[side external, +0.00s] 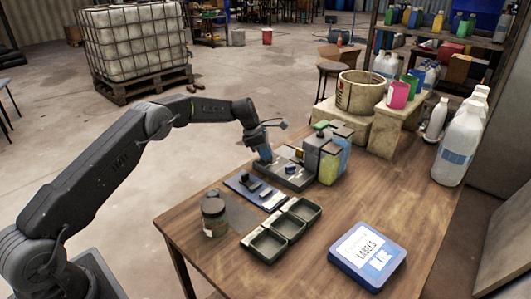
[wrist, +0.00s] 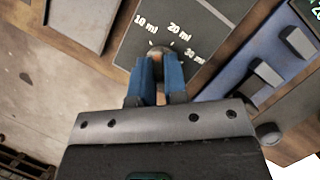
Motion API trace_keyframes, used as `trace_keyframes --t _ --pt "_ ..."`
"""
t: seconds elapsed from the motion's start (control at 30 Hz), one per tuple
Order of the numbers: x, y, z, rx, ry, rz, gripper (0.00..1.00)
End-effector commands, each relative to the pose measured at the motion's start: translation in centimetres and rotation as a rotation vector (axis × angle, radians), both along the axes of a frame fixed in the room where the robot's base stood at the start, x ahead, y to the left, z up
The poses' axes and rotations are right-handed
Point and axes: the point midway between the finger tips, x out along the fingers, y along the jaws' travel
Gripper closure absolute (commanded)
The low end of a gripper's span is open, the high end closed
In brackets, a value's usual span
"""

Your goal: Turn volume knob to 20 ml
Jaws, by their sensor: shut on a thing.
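The grey dosing panel (wrist: 195,40) carries white marks reading 10 ml, 20 ml and 30 ml. The round volume knob (wrist: 163,51) sits below these marks, and only its far edge shows. My gripper (wrist: 160,68) has its blue fingers shut on the sides of the knob. The fingers hide most of the knob, and I cannot tell which mark it points to. In the side view my gripper (side external: 264,155) reaches down onto the grey dispenser base (side external: 297,181), beside the liquid containers (side external: 330,164).
A blue switch panel (side external: 256,190) lies beside the dispenser. Dark trays (side external: 267,246), a dark jar (side external: 213,215) and a labels box (side external: 367,256) stand nearer the table's front. White bottles (side external: 458,148) stand at right. The wooden table (side external: 325,222) has clear room around the labels box.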

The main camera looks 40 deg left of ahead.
Motion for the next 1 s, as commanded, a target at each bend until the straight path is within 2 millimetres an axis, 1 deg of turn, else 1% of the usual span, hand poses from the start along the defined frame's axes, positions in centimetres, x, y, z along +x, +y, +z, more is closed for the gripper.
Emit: trace_keyframes --t 0.2,0.4,0.7,1.0 --pt "0.13 0.1 -0.05 0.001 -0.001 -0.16 1.0" --pt "0.18 0.11 -0.02 -0.001 -0.001 -0.26 1.0" --pt "0.19 0.1 0.0 -0.001 0.0 -0.325 1.0" --pt "0.2 0.09 0.05 -0.001 -0.001 -0.33 1.0"
